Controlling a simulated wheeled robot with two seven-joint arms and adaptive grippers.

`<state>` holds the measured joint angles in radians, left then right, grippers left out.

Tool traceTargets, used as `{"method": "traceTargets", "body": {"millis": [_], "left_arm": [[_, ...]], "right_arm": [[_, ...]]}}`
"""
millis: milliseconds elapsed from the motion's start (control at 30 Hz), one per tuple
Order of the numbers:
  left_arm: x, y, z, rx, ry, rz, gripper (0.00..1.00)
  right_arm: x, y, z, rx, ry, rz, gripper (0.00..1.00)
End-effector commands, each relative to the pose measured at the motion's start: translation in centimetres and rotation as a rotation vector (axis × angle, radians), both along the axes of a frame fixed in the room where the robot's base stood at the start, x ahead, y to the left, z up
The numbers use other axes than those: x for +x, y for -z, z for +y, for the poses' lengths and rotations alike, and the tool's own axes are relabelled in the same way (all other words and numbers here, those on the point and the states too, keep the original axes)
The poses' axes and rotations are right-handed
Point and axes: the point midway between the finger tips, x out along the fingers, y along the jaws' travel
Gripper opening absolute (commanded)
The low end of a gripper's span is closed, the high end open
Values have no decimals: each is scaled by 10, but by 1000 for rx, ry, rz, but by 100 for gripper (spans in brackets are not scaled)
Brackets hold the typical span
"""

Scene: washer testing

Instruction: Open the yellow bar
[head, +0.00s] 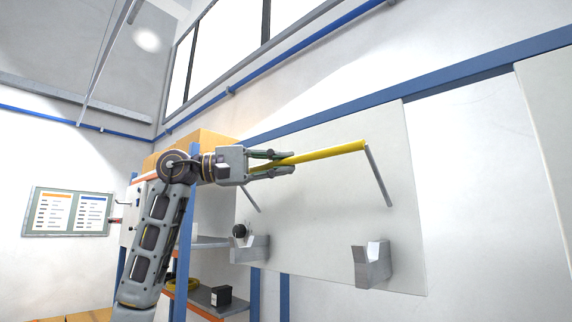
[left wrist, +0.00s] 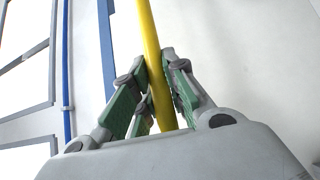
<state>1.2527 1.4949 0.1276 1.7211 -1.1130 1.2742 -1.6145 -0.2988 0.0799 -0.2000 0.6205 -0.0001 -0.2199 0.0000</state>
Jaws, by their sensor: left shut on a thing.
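The yellow bar (head: 330,153) runs out from my left gripper to the right in the head view, in front of a pale panel. Its right end meets a grey metal arm (head: 378,175) that slants down to the panel. My left gripper (head: 272,162) is shut on the bar near its left end. In the left wrist view the yellow bar (left wrist: 152,50) passes between the green-padded fingers of the left gripper (left wrist: 152,95). A second grey arm (head: 250,198) shows below the gripper; its joint with the bar is hidden. My right gripper is not in view.
The pale panel (head: 330,230) carries two grey brackets, one at lower left (head: 250,250) and one at lower right (head: 372,266), below the bar. Shelves (head: 215,300) with a black box stand behind my left arm. A board with papers (head: 67,212) hangs on the left wall.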

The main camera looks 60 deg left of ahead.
Motion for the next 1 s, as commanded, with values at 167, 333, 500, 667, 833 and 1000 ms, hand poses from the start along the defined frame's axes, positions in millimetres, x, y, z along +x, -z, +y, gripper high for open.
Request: {"method": "traceTargets", "body": {"millis": [167,333,500,667,833,1000], "left_arm": [[-2,-1,1,-3,0,2,0],[-2,-1,1,-2,1,2,0],[-2,-1,1,-2,1,2,22],[-1,-1,1,-2,1,2,37],[-1,0,0,-1,1,3,37],[-1,0,1,-1,1,4,37]], "right_arm": [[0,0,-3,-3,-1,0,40],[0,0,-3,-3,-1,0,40],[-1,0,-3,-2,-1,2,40],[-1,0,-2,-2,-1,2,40],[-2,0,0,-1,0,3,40],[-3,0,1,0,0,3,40]]}}
